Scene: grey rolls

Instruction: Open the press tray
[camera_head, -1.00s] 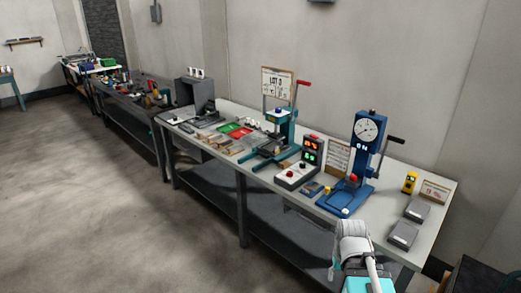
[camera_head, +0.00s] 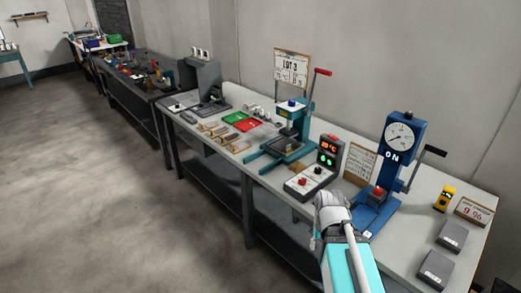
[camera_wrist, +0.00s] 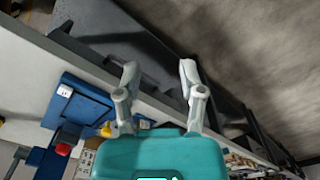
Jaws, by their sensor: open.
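A teal press (camera_head: 293,117) with a red lever handle stands on the long bench in the head view. A dark tray (camera_head: 287,145) lies at its base, between teal rails that reach toward the bench's front edge. I cannot tell how far out the tray is. My gripper (camera_wrist: 159,72) is open and empty in the wrist view, its two fingers apart over the bench's front edge. In the head view my arm end is right and nearer than the teal press, in front of a blue gauge press (camera_head: 390,165). The fingertips are unclear there.
A control box (camera_head: 311,181) with lit displays stands between the two presses. Wooden blocks (camera_head: 213,130) and green and red plates (camera_head: 248,125) lie left of the teal press. Grey boxes (camera_head: 452,236) lie at right. The floor before the bench is open.

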